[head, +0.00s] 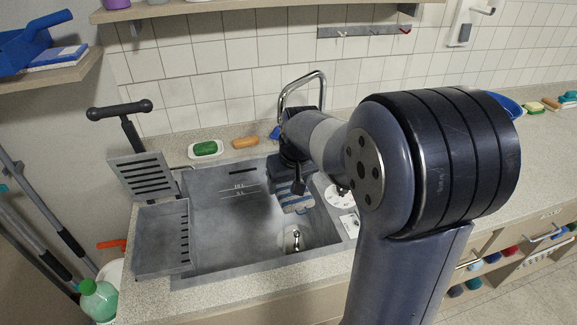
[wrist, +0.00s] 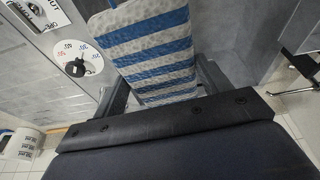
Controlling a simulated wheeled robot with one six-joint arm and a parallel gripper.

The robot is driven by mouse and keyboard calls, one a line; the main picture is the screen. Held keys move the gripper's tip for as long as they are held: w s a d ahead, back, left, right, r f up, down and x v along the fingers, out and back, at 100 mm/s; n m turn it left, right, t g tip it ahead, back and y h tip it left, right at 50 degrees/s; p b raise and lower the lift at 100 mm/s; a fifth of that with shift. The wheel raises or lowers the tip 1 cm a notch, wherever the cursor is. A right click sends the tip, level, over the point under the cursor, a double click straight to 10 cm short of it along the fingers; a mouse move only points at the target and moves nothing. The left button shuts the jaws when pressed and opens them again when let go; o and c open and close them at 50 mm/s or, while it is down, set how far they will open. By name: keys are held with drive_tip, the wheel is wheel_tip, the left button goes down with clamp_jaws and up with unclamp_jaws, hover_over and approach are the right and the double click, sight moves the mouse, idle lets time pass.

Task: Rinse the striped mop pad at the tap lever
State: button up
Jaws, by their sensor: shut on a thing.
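The striped mop pad, blue and pale grey, shows in the head view (head: 299,204) and the wrist view (wrist: 150,45). My gripper (head: 291,184) is shut on it, with a finger at each side of the pad in the wrist view. It holds the pad over the right part of the grey sink (head: 235,215). The chrome tap (head: 301,78) arches up behind my gripper. My wrist and arm hide its lower part, and I cannot make out its lever. Whether the pad touches the sink is unclear.
A round dial (wrist: 78,68) with a black knob sits beside the sink, near a labelled panel (head: 350,223). A chrome fitting (head: 294,240) stands at the drain. A grey slotted wringer (head: 160,240) fills the left side. A green sponge (head: 205,148) lies behind.

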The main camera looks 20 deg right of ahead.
sight(288, 195)
drive_tip(key=shift+r, duration=0.1)
drive_tip(key=shift+s+a+r+p, duration=0.2)
drive_tip(key=shift+s+r+p, duration=0.2)
drive_tip(key=shift+s+r, duration=0.35)
drive_tip(key=shift+s+a+r+p, duration=0.2)
drive_tip(key=shift+s+r+p, duration=0.3)
drive_tip(key=shift+s, duration=0.3)
drive_tip(key=shift+s+a+r+p, duration=0.2)
drive_tip(key=shift+s+r+p, duration=0.1)
drive_tip(key=shift+s+r, duration=0.45)
drive_tip(key=shift+s, duration=0.15)
drive_tip(key=shift+f, duration=0.1)
